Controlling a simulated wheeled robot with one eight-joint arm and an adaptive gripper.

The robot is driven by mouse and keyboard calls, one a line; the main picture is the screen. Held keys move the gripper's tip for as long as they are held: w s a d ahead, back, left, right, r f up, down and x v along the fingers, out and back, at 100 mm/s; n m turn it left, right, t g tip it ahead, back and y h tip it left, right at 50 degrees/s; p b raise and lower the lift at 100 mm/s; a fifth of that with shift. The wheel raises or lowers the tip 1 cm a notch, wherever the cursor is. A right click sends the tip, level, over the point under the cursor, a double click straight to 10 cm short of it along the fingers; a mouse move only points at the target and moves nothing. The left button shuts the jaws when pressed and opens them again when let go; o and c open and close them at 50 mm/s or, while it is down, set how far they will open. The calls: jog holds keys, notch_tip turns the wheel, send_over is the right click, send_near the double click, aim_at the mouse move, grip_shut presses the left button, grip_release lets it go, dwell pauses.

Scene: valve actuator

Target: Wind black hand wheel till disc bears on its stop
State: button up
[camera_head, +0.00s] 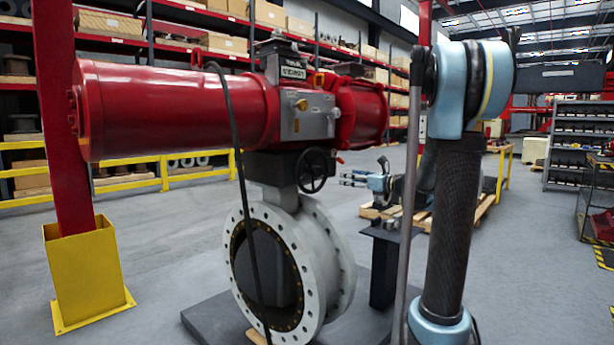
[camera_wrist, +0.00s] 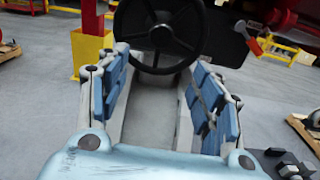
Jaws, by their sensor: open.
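The black hand wheel (camera_head: 316,170) is on the gearbox under the red actuator (camera_head: 190,108) in the head view. In the wrist view the hand wheel (camera_wrist: 161,36) shows its spokes and hub ahead, at the top centre. My gripper (camera_wrist: 158,62) is open and empty, its blue-padded fingers spread left and right below the hub. The lower rim shows between them; contact cannot be told. In the head view my gripper (camera_head: 351,179) is right of the wheel. The dark disc (camera_head: 268,268) shows inside the pale flanged valve body (camera_head: 328,255); its stop is not distinguishable.
A black cable hangs in front of the actuator and valve. A red post in a yellow guard (camera_head: 85,272) stands left. A yellow rail (camera_head: 165,172) and loaded shelves are behind. A pallet (camera_head: 478,203) lies to the right. Grey floor is open around the valve.

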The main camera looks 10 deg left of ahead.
aim_at(320, 172)
jog(key=x, duration=1.7)
jog(key=shift+w+a+r, duration=0.25)
jog(key=shift+a, duration=0.05)
jog(key=shift+c, duration=0.2)
grip_shut()
